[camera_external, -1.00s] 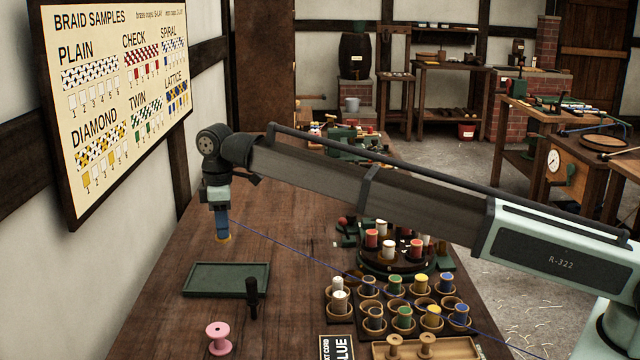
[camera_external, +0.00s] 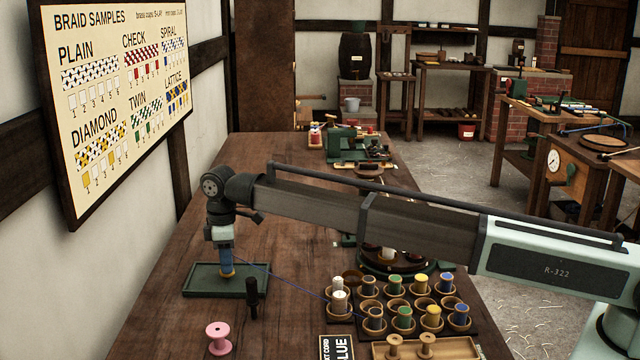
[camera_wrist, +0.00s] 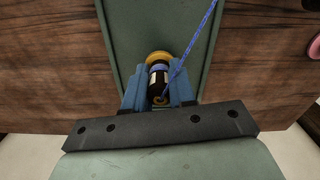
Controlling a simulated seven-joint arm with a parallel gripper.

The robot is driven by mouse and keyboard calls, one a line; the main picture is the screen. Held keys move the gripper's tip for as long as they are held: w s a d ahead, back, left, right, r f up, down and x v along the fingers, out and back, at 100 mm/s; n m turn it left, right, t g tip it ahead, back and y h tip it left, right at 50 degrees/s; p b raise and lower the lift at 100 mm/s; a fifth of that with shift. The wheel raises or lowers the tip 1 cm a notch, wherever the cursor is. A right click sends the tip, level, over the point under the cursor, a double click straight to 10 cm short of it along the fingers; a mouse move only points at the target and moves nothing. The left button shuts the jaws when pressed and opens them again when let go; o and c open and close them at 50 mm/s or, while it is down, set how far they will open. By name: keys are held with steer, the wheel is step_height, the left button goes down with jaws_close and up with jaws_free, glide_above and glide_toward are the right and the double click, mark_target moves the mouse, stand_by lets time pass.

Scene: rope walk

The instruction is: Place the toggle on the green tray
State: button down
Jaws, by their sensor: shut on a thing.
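The green tray (camera_external: 200,281) lies on the bench at the left and also fills the middle of the wrist view (camera_wrist: 128,35).
A black upright peg (camera_external: 252,292) stands close at the tray's front right. A pink spool (camera_external: 219,338) stands in front. The blue cord (camera_external: 300,277) runs right toward a rack of bobbins (camera_external: 395,300). Bare bench (camera_external: 170,325) lies in front of the tray.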

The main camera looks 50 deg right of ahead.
steer(key=c, duration=0.9)
jaws_free()
steer(key=shift+f, duration=0.1)
steer(key=shift+c, duration=0.2)
step_height(320, 180, up, 12)
